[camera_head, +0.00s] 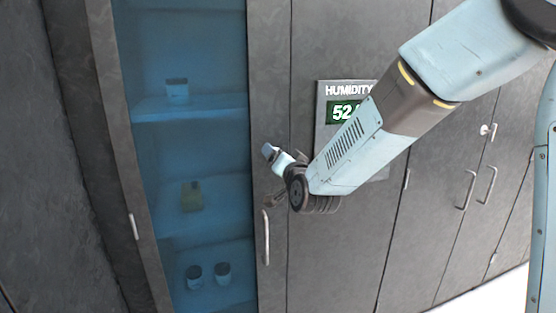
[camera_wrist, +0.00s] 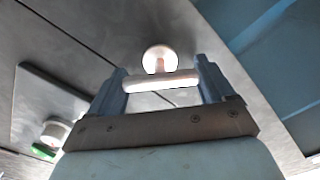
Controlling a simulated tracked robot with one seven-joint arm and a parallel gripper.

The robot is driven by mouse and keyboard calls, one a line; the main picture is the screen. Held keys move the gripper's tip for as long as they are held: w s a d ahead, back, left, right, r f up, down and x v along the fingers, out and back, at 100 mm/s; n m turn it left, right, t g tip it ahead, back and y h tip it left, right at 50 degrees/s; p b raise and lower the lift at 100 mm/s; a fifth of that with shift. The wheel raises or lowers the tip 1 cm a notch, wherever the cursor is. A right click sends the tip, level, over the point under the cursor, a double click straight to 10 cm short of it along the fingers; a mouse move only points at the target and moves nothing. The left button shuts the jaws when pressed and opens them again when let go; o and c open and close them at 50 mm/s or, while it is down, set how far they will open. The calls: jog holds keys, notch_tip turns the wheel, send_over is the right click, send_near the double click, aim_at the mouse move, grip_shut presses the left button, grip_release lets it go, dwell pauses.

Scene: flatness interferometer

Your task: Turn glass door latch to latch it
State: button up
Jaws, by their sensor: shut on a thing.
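The glass door (camera_head: 190,140), with a dark frame and blue-tinted pane, stands at the left in the head view and looks closed. Its glass also shows at the upper right of the wrist view (camera_wrist: 275,60). The latch (camera_wrist: 160,80) is a pale crossbar on a round base at the door's edge. My gripper (camera_wrist: 161,82) is shut on the latch, with one finger at each end of the bar. In the head view my gripper (camera_head: 270,172) is against the door frame, above the door's handle (camera_head: 265,237), and I cannot make out the latch there.
A humidity panel (camera_head: 345,100) is right of my gripper, partly behind my arm. Behind the glass, shelves (camera_head: 190,105) hold several small containers. More grey cabinet doors with handles (camera_head: 466,190) and a white latch (camera_head: 488,130) are at the right.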

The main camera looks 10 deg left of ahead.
jog(key=m, duration=0.5)
jog(key=shift+m, duration=0.3)
jog(key=shift+w+d+f+m, duration=0.1)
jog(key=shift+d+m, duration=0.05)
jog(key=shift+m, duration=2.05)
jog(key=o, duration=0.9)
